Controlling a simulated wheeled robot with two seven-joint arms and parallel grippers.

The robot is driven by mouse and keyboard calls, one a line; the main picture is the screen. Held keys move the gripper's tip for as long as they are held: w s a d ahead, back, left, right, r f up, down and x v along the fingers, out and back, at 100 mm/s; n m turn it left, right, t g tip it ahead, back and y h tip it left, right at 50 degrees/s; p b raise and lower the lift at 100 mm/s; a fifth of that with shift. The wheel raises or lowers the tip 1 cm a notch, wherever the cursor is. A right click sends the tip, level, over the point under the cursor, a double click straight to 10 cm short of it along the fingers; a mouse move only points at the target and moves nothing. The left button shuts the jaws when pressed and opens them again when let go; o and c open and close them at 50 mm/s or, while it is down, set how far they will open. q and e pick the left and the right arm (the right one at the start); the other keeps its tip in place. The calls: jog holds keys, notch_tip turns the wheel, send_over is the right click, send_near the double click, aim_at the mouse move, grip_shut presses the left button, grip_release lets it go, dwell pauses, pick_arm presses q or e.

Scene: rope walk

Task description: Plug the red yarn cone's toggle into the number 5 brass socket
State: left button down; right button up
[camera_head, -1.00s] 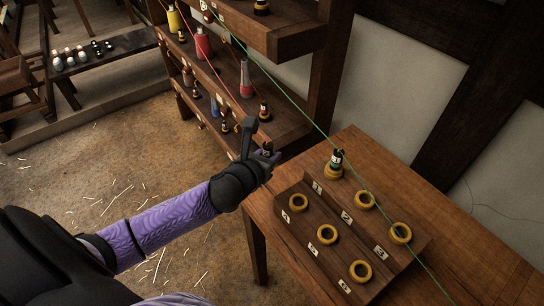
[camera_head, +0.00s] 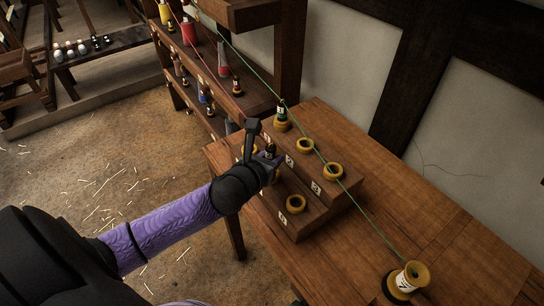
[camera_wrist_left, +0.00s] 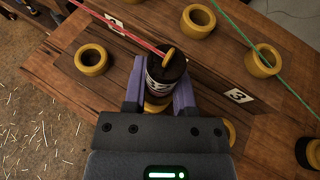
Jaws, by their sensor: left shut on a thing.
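My left gripper (camera_head: 268,160) is shut on a dark toggle (camera_head: 270,150) with a pale label, above the lower step of the socket block. In the left wrist view the toggle (camera_wrist_left: 166,72) sits between the purple fingers, with a red line running from its top to the upper left. The number 5 brass socket (camera_wrist_left: 155,107) shows as a sliver under the toggle; I cannot tell whether the toggle is in it. The red yarn cone (camera_head: 189,32) stands on the shelf at the upper left. My right gripper is not in view.
The number 2 (camera_head: 305,146), number 3 (camera_head: 333,170) and number 6 (camera_head: 296,203) sockets are empty. The green line crosses above the block to a brass-topped spool (camera_head: 409,278) at the right.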

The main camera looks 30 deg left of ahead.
pick_arm(q)
jog(key=shift+f+b, duration=0.45)
jog(key=shift+f, duration=0.5)
jog(key=shift+r, duration=0.15)
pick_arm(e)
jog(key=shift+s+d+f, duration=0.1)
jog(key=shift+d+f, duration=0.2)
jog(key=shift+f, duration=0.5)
pick_arm(q)
jog(key=shift+p, duration=0.4)
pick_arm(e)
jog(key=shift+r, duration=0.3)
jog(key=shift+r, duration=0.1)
pick_arm(q)
jog(key=shift+p, duration=0.3)
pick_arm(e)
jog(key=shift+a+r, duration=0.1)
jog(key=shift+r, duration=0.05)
pick_arm(q)
jog(key=shift+f+b, duration=0.45)
jog(key=shift+f, duration=0.15)
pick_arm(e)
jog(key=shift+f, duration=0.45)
